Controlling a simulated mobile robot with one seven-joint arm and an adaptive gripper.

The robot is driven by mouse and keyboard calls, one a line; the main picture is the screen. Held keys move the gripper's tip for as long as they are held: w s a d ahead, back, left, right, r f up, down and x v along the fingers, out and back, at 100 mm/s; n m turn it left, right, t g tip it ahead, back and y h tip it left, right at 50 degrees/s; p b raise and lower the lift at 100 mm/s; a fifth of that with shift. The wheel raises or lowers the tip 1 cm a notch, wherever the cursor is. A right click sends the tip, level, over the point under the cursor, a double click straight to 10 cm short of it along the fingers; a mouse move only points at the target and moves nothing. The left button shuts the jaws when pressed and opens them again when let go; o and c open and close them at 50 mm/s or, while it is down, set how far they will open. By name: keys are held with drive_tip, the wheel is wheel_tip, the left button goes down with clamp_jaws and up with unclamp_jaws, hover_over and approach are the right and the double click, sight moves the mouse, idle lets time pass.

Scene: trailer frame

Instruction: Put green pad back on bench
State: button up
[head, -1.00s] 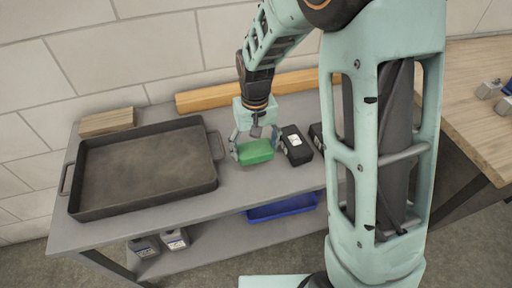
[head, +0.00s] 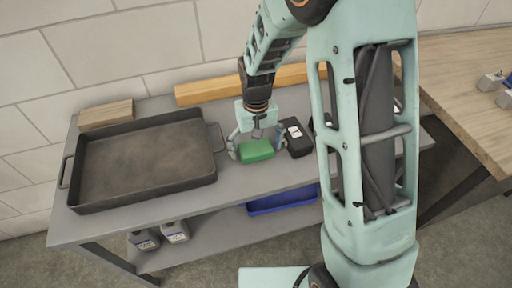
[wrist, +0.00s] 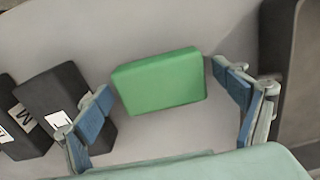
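The green pad (head: 257,150) appears to lie flat on the grey bench top (head: 225,193), just right of the large dark tray. My gripper (head: 256,147) is directly over it, with its fingers low on either side. In the wrist view the green pad (wrist: 160,81) lies between the two blue-padded fingers of my gripper (wrist: 162,102). A gap shows between the pad and each finger, so the gripper is open and holds nothing.
A dark tray (head: 68,190) fills the bench's left side. A black box with a white label (head: 295,140) stands close right of the gripper; the wrist view shows a second black box (wrist: 12,115). Wooden pieces lie behind. A blue bin (head: 280,200) is on the shelf below.

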sight(256, 148)
drive_tip(key=shift+r, duration=0.1)
wheel_tip(256, 148, up, 12)
drive_tip(key=p, duration=0.1)
idle(0.5)
idle(0.4)
